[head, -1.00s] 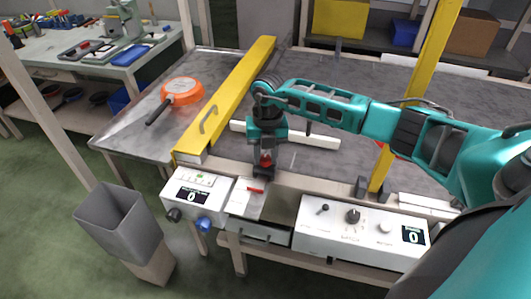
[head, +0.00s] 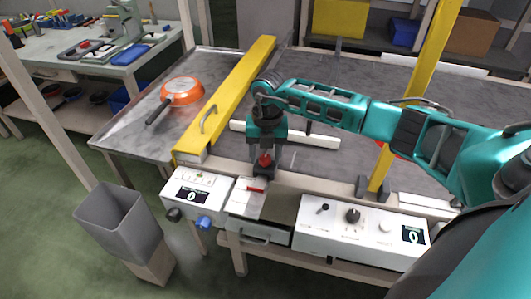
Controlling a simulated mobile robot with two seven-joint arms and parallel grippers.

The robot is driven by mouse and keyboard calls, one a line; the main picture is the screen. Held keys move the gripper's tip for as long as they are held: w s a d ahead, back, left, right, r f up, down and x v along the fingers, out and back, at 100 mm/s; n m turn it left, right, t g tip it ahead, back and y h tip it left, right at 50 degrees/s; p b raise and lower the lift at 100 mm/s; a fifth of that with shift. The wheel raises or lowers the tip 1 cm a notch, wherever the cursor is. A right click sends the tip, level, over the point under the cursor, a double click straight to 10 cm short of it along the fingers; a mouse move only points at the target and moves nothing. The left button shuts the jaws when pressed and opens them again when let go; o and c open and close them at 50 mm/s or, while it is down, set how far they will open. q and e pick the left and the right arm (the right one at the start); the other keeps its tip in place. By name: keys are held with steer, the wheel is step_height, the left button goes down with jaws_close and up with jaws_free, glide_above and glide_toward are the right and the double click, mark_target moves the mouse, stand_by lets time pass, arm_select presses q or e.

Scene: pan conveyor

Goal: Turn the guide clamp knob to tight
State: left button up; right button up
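A small red knob (head: 265,159) shows at the fingers of my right gripper (head: 265,170), near the front edge of the conveyor table. I take it to be the guide clamp knob. The dark fingers are at the knob and partly hide it; whether they grip it is too small to tell. A white guide rail (head: 318,141) lies on the grey table behind the gripper. My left gripper is out of view.
A yellow beam (head: 238,88) with a handle stands left of my arm. An orange pan (head: 182,91) lies beyond it. White control boxes (head: 330,232) line the front edge, with a red lever (head: 255,190) between them. A grey bin (head: 115,218) stands at left.

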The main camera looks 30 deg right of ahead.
mark_target(267, 157)
steer(key=r, duration=1.3)
steer(key=shift+s+d, duration=0.15)
steer(key=shift+d, duration=0.05)
